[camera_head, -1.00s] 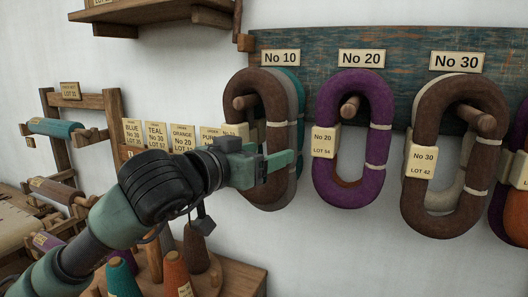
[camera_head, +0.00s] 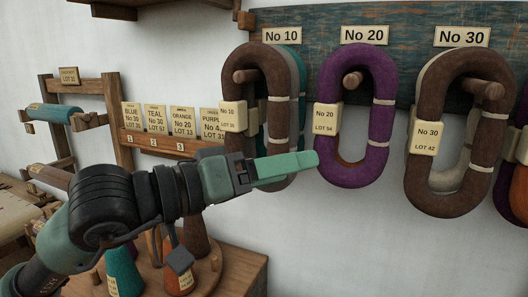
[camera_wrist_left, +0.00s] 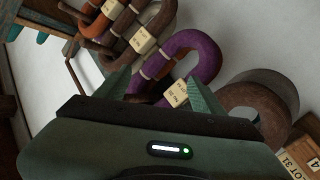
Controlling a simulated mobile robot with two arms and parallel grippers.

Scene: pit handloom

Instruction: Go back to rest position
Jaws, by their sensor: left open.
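My left gripper (camera_head: 288,168) comes in from the left, in front of the lower part of the brown No 10 skein (camera_head: 250,75). It is open, and I see nothing between its fingers. In the left wrist view its two fingers (camera_wrist_left: 160,92) stand apart, with the purple No 20 skein (camera_wrist_left: 200,50) behind the gap. In the head view the purple skein (camera_head: 333,130) hangs on its peg, just right of the fingertips. My right gripper is in neither view.
A blue-green board (camera_head: 400,65) carries pegs with skeins, including a brown No 30 skein (camera_head: 425,180). A card rack (camera_head: 165,142) stands at left. Cones (camera_head: 122,268) stand on a wooden stand below my arm. The white wall at lower right is clear.

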